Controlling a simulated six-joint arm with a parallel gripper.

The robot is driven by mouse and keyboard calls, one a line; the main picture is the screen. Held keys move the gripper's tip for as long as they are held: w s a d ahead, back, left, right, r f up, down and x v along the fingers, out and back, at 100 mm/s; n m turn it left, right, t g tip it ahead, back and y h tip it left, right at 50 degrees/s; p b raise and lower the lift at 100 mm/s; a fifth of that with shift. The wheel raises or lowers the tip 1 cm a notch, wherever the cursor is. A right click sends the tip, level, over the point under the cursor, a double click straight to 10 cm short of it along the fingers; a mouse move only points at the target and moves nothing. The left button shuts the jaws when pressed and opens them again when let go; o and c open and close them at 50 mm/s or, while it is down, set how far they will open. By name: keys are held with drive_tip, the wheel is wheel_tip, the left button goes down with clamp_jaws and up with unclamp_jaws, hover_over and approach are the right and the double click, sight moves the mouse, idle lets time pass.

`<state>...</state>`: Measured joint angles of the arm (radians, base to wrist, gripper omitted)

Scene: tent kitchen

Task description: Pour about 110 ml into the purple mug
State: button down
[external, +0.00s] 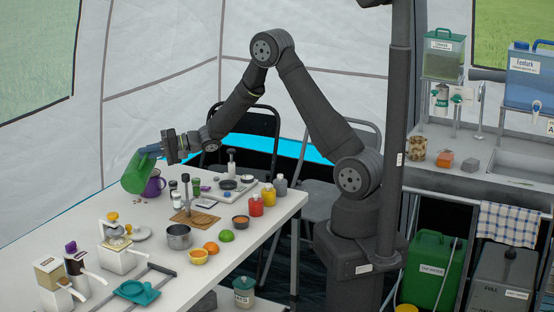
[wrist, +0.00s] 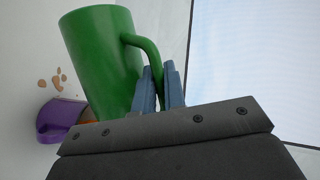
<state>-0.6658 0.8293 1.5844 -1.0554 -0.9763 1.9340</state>
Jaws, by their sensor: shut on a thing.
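A green jug (external: 137,172) is held in the air at the far left end of the table, tilted over. My gripper (external: 153,150) is shut on its handle. In the wrist view the blue fingers of my gripper (wrist: 160,88) close on the handle of the green jug (wrist: 103,55). I cannot see a stream or the level inside the mug.
Small brown spots (wrist: 55,80) lie on the white table (external: 125,210) near the mug. Pepper mills and a wooden board (external: 195,218), a steel pot (external: 179,237), fruit and bottles stand to the right. Coffee makers (external: 118,245) stand nearer the front.

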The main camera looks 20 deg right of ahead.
sight(143, 160)
drive_tip(key=shift+w+d+r+m, duration=0.25)
drive_tip(key=shift+r+m, duration=0.05)
idle(0.9)
drive_tip(key=s+f+n, duration=0.1)
drive_tip(key=s+a+f+n, duration=0.1)
drive_tip(key=shift+s+a+f+t+h, duration=0.1)
drive_tip(key=shift+s+a+t+h, duration=0.1)
drive_tip(key=shift+s+t+h, duration=0.15)
drive_tip(key=shift+s+a+f+n+h, duration=0.1)
drive_tip(key=shift+s+a+n+h, duration=0.25)
drive_tip(key=shift+n, duration=0.45)
drive_tip(key=shift+d+f+t, duration=0.1)
drive_tip(key=shift+t, duration=0.15)
idle(1.1)
